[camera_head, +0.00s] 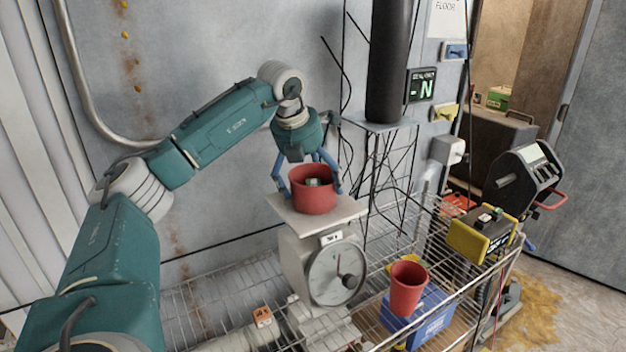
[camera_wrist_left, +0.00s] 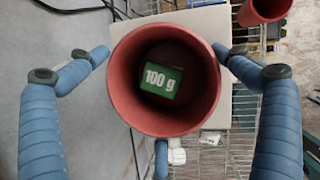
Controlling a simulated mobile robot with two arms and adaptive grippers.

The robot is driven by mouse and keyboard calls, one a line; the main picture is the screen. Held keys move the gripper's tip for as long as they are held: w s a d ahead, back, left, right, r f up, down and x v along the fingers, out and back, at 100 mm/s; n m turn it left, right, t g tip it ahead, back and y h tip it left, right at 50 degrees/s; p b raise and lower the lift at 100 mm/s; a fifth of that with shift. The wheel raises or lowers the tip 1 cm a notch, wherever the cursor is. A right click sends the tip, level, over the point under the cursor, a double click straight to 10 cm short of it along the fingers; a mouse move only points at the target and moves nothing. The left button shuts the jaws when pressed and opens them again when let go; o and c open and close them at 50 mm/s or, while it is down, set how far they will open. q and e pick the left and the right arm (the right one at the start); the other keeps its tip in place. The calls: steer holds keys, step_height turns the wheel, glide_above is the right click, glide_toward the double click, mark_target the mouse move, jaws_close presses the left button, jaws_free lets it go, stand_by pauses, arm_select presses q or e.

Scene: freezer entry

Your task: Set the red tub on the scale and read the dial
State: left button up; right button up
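The red tub (camera_head: 314,194) is upright over the pale plate (camera_head: 350,211) of the scale (camera_head: 305,262) and appears to rest on it. A green block marked "100 g" (camera_wrist_left: 161,78) lies inside the tub (camera_wrist_left: 120,85). The wrist view shows the fingers on both sides and below. The scale's round dial (camera_head: 325,283) faces front with its needle near upright; the figures are too small to read. My right gripper is not in view.
A black cylinder (camera_head: 388,60) stands on a wire stand behind. A black machine with a red handle (camera_head: 525,180) is at the right. The grey wall is close behind the scale.

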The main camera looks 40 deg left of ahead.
arm_select(q)
steer(key=shift+s+r, duration=0.1)
steer(key=shift+r, duration=0.3)
steer(key=b+v, duration=0.2)
steer(key=v, duration=0.9)
steer(key=shift+s, duration=0.1)
